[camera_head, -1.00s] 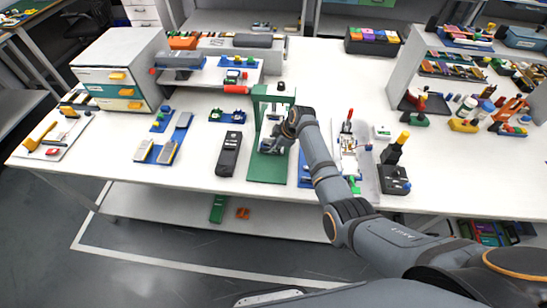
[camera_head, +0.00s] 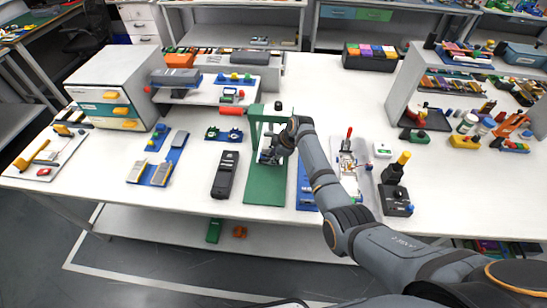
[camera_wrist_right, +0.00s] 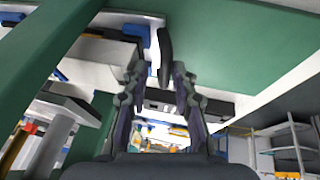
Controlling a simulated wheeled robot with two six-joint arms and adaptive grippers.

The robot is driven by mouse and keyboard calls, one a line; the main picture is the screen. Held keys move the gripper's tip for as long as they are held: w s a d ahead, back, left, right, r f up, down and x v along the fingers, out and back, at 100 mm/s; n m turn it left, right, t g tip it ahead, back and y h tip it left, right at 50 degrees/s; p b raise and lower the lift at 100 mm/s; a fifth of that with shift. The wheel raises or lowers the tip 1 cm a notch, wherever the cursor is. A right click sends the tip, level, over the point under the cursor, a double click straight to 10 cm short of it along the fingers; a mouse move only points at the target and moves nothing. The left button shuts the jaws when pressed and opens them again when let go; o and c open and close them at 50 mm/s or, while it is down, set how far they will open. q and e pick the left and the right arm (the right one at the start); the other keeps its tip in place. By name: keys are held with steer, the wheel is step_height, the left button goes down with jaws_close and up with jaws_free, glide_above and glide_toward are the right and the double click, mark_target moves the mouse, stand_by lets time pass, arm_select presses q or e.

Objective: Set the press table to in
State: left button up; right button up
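The press is a green frame (camera_head: 255,128) on a green base plate (camera_head: 265,190), in the middle of the bench in the head view. My right gripper (camera_head: 268,156) is inside the frame, low over the base plate. The arm and frame hide much of the press table there. In the right wrist view the two fingers of my right gripper (camera_wrist_right: 159,80) stand apart with a gap between them. A dark upright piece (camera_wrist_right: 165,52) shows just beyond the tips; I cannot tell whether they touch it. Green press parts (camera_wrist_right: 235,45) fill the upper right. My left gripper is not in view.
A black handheld device (camera_head: 226,174) lies left of the press. A blue plate (camera_head: 305,185) and a fixture with a red-handled lever (camera_head: 348,150) stand to the right. A drawer cabinet (camera_head: 115,88) is at the left. Bare bench lies behind the press to the right.

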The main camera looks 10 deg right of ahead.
steer(key=shift+o, duration=0.3)
steer(key=shift+f, duration=0.1)
steer(key=shift+s, duration=0.1)
steer(key=v, duration=1.2)
